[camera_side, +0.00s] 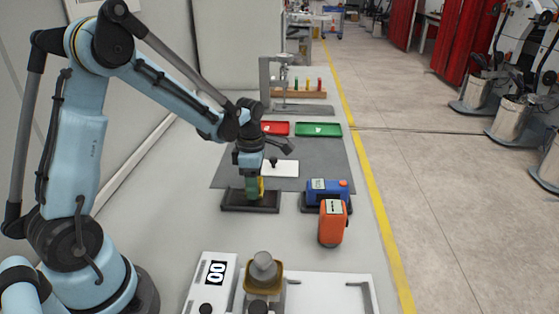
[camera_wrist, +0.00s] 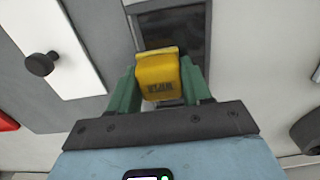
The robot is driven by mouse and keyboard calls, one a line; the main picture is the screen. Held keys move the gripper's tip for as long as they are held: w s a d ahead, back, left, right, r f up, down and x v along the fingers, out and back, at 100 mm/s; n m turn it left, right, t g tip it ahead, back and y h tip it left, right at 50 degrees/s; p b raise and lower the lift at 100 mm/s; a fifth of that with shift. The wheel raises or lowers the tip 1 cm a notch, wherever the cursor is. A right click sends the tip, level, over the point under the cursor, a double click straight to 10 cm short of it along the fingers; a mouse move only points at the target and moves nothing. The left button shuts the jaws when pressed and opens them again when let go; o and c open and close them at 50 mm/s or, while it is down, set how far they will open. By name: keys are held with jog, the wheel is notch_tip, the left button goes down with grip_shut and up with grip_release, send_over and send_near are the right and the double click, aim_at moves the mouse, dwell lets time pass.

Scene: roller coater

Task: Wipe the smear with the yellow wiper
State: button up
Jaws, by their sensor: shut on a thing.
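My gripper (camera_side: 252,188) is low over a dark tray (camera_side: 235,207) in the side view. In the wrist view my gripper (camera_wrist: 158,85) has its green fingers on either side of the yellow wiper (camera_wrist: 158,72) and is shut on it. Only a sliver of the yellow wiper (camera_side: 262,186) shows in the side view. The dark tray (camera_wrist: 150,10) lies under the wiper in the wrist view; I cannot tell whether they touch. A white plate with a dark knob (camera_side: 273,162) is just behind the gripper. I cannot make out a smear in either view.
A blue device (camera_side: 328,186) and an orange one (camera_side: 332,222) stand to the right. Red (camera_side: 275,128) and green (camera_side: 318,130) trays lie farther back on the grey mat (camera_side: 330,160). A white panel (camera_side: 212,280) and a mustard-coloured container (camera_side: 262,280) are at the front.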

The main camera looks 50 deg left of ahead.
aim_at(254, 203)
jog(key=shift+s+d, duration=1.25)
jog(key=shift+d, duration=0.3)
jog(key=w+a, duration=0.2)
jog(key=a, duration=0.1)
jog(key=shift+w, duration=0.4)
jog(key=shift+d+r, duration=0.1)
jog(key=shift+r, duration=4.05)
jog(key=shift+s, duration=0.1)
